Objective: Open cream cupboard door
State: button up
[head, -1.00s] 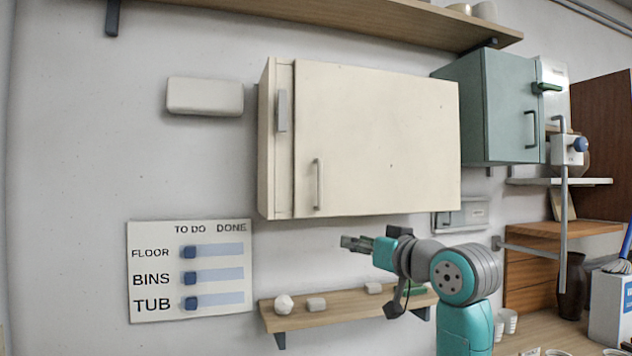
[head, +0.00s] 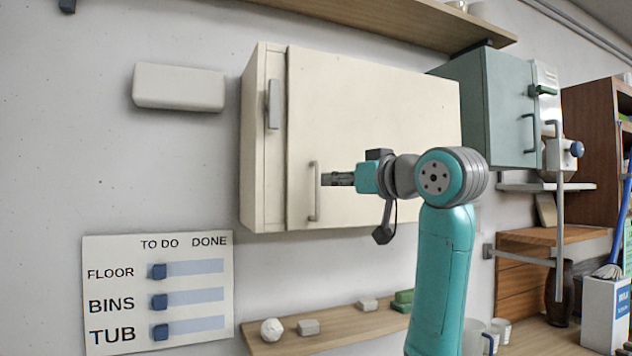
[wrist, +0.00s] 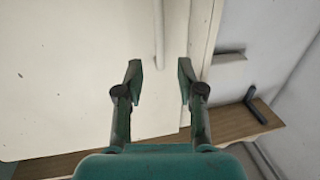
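The cream cupboard (head: 262,150) hangs on the wall, its wide door (head: 390,110) closed in the head view. A slim upright grey handle (head: 314,190) sits low near the door's left edge. My gripper (head: 326,179) is just right of the handle in the head view, close to the door. In the wrist view my gripper (wrist: 161,80) is open, its two fingers apart with nothing between the tips. The handle (wrist: 159,35) shows ahead of the gap between them. I cannot tell whether a finger touches it.
A grey bar (head: 273,104) is on the narrow panel left of the door. A green cupboard (head: 500,105) hangs to the right. A shelf (head: 340,328) with small items is below, and a to-do board (head: 158,290) is at lower left. Wall left of the cupboard is mostly free.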

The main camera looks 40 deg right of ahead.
aim_at(319, 180)
jog(key=w, duration=0.7)
jog(key=shift+w+d, duration=0.3)
grip_shut()
